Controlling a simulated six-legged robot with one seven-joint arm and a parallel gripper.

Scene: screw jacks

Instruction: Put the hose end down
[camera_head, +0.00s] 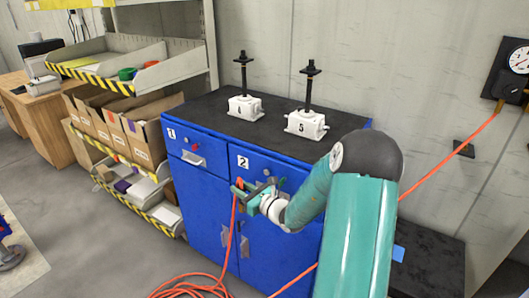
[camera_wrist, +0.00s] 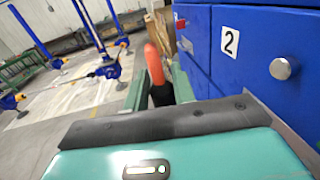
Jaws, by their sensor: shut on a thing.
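My gripper (camera_head: 246,190) is held in front of the blue cabinet (camera_head: 203,206), near the drawer marked 2. Its green fingers are shut on the hose end. In the wrist view the hose end (camera_wrist: 161,94) shows as a dark fitting between the fingers (camera_wrist: 160,80), with orange hose (camera_wrist: 154,64) beyond it. In the head view the orange hose (camera_head: 232,220) hangs down from my gripper to coils (camera_head: 195,287) on the floor. The hose end itself is mostly hidden by the fingers there.
Two white screw jacks, marked 4 (camera_head: 244,107) and 5 (camera_head: 306,124), stand on the cabinet's dark top (camera_head: 208,112). A shelf with cardboard boxes (camera_head: 135,138) stands left. A gauge (camera_head: 519,60) hangs on the right wall. The top's front left is clear.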

